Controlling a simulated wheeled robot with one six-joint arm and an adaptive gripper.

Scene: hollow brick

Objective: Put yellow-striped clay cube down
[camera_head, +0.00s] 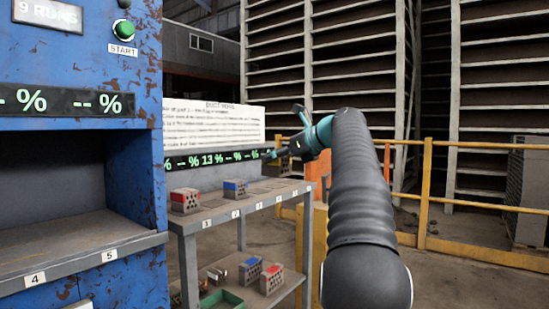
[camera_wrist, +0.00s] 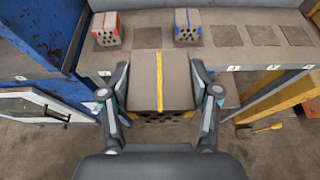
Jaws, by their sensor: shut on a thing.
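The yellow-striped clay cube (camera_wrist: 174,82) is between the two fingers of my gripper (camera_wrist: 160,88) in the wrist view. It is grey-brown with a yellow stripe across its top and holes in its near face. My gripper is shut on its left and right sides. The cube overlaps the front part of the bench top (camera_wrist: 238,58) in that view; I cannot tell its height above it.
On the bench stand a red-striped cube (camera_wrist: 106,38) and a blue-striped cube (camera_wrist: 187,34), with bare dark squares (camera_wrist: 226,35) beside them. More cubes (camera_head: 272,284) and a green tray (camera_head: 222,299) are on the lower shelf. A blue machine (camera_head: 85,165) stands left, a yellow railing (camera_head: 424,195) right.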

